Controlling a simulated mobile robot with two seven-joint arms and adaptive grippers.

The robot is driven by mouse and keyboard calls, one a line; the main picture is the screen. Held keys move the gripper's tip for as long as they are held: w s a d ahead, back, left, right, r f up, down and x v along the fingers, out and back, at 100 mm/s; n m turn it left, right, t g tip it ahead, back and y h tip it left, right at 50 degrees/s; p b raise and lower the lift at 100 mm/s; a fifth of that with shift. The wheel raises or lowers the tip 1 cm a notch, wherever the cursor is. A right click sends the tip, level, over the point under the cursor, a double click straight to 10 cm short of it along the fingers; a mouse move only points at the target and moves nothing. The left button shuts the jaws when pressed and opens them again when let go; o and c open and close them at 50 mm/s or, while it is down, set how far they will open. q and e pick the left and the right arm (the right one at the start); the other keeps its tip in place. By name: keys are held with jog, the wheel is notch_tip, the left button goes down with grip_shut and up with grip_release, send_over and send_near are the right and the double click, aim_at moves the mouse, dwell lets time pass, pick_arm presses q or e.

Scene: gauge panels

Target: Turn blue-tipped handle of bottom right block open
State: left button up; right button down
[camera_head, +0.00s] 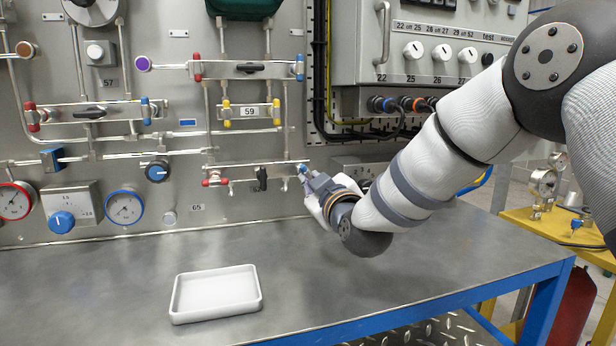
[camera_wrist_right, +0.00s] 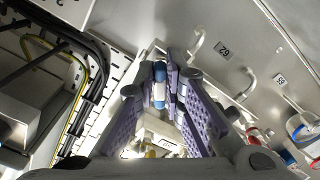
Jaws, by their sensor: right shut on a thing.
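The bottom right block (camera_head: 238,170) is a silver valve bar low on the panel, with a red-tipped handle (camera_head: 213,182) at its left end and a black handle (camera_head: 261,178) in its middle. The blue-tipped handle (camera_head: 302,169) is at its right end, partly covered by my right gripper (camera_head: 306,178). In the right wrist view the blue-and-white handle tip (camera_wrist_right: 159,84) lies between the purple fingers of my right gripper (camera_wrist_right: 167,88), which is shut on it. The handle's exact angle is hard to tell. My left gripper is in no view.
A white tray (camera_head: 176,314) stands on the metal bench (camera_head: 390,290). Other valve bars, pipes and gauges fill the panel (camera_head: 255,208) above and left. The bench is clear around the tray.

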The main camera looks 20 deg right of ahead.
jog(key=shift+d+r+n, duration=0.1)
jog(key=shift+r+n, duration=0.1)
jog(key=shift+n, duration=0.65)
jog(key=shift+d+r+n, duration=0.1)
jog(key=shift+r+n, duration=0.1)
jog(key=shift+n, duration=0.65)
jog(key=shift+d+r+n, duration=0.1)
jog(key=shift+r+n, duration=0.15)
jog(key=shift+n, duration=1.45)
jog(key=shift+r+n, duration=0.2)
jog(key=shift+n, duration=1.5)
jog(key=c, duration=1.7)
grip_release()
jog(key=s, duration=0.8)
jog(key=shift+d+f, duration=0.1)
jog(key=shift+f, duration=0.25)
jog(key=shift+w, duration=0.1)
